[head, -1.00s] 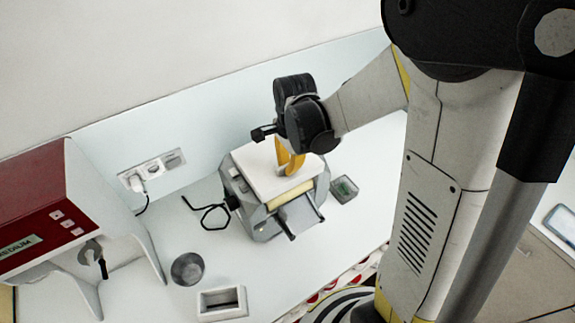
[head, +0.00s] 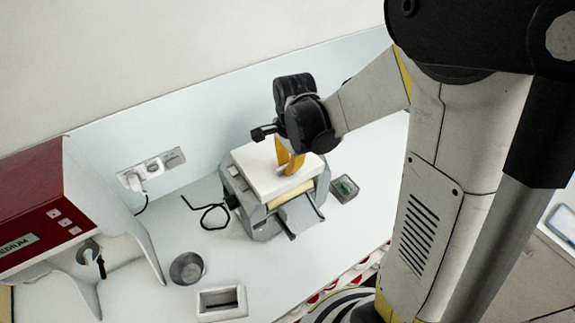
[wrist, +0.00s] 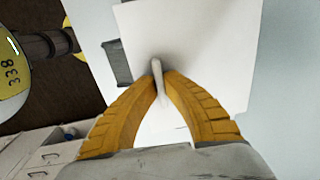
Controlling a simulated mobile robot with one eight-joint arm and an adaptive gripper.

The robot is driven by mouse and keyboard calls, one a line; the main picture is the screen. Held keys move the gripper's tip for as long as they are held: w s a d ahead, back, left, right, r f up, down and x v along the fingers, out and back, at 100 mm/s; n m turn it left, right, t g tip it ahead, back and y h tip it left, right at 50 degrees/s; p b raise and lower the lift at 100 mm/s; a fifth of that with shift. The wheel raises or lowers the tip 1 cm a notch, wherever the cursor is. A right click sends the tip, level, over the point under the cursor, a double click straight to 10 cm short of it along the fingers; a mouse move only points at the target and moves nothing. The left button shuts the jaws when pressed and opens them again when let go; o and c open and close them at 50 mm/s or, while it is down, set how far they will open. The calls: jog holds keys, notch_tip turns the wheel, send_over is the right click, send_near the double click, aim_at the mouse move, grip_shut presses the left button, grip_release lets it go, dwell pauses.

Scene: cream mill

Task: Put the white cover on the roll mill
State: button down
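The white cover (head: 256,172) is a flat square lid lying level over the top of the roll mill (head: 262,222), a grey machine on the counter. A pale yellow strip of the mill shows under the cover's front edge. I cannot tell whether the cover rests fully on the mill. My gripper (head: 286,166) is above the cover with its yellow fingers pointing down. In the wrist view, the fingers (wrist: 158,78) are shut on the thin upright handle (wrist: 158,82) of the cover (wrist: 205,40). Most of the mill is hidden there.
A red and white machine (head: 40,220) stands at the left. A metal cup (head: 187,268) and a white rectangular dish (head: 221,302) are in front of the mill. A small grey box (head: 343,189) is to its right.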

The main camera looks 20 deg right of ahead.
jog(key=c, duration=1.5)
grip_release()
jog(key=shift+c, duration=0.2)
notch_tip(320, 180, up, 12)
jog(key=s, duration=0.1)
